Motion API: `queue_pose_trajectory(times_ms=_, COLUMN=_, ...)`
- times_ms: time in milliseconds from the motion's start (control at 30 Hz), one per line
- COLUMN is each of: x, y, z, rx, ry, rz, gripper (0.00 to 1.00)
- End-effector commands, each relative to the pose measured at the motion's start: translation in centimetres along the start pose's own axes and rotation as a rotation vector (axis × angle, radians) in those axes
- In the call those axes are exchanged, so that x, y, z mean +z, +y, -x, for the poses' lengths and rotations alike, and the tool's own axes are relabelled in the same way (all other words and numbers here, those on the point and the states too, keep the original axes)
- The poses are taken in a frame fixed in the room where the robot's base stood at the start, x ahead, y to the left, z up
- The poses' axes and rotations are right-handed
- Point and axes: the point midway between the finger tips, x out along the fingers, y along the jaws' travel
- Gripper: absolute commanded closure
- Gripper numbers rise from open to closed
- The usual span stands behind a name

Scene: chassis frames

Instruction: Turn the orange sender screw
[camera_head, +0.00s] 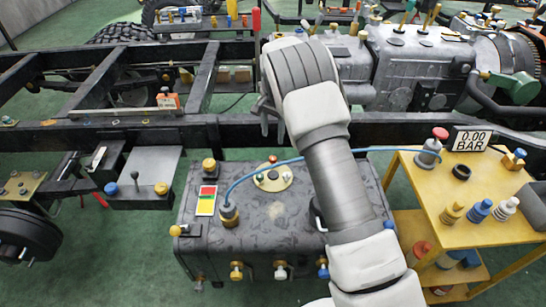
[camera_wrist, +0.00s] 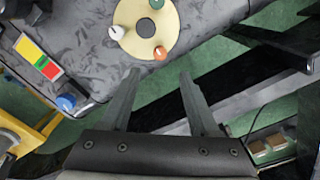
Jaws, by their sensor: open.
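The orange sender screw (camera_wrist: 160,53) stands near the rim of a round cream sender plate (camera_wrist: 140,42) on the grey tank. In the wrist view it lies just beyond the fingertips, roughly in line with the gap between them. A white screw (camera_wrist: 115,32) and a green screw (camera_wrist: 157,4) are on the same plate. In the head view the orange screw (camera_head: 272,159) is at the plate's far edge. My gripper (camera_wrist: 160,73) is open and empty, its fingers apart and clear of the screw. In the head view my gripper (camera_head: 272,132) is above and behind the tank's far edge.
A black frame rail (camera_head: 130,135) runs behind the tank (camera_head: 285,225). A blue hose (camera_head: 300,159) crosses above the tank from a brass fitting (camera_head: 229,213). A yellow cart (camera_head: 470,185) with fittings and a gauge stands at the right.

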Motion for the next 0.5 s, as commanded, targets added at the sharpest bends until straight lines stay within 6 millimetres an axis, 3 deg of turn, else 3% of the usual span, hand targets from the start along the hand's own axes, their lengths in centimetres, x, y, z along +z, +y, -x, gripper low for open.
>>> queue_pose_trajectory(times_ms=33, x=0.1, y=0.1, z=-1.5, rx=0.003, ry=-0.002, rz=0.000, gripper=0.38)
queue_pose_trajectory(times_ms=200, x=0.0, y=0.1, z=-5.2, rx=0.003, ry=-0.001, rz=0.000, gripper=0.38)
queue_pose_trajectory(times_ms=500, x=0.0, y=0.0, z=-9.4, rx=0.001, ry=0.000, rz=0.000, gripper=0.38)
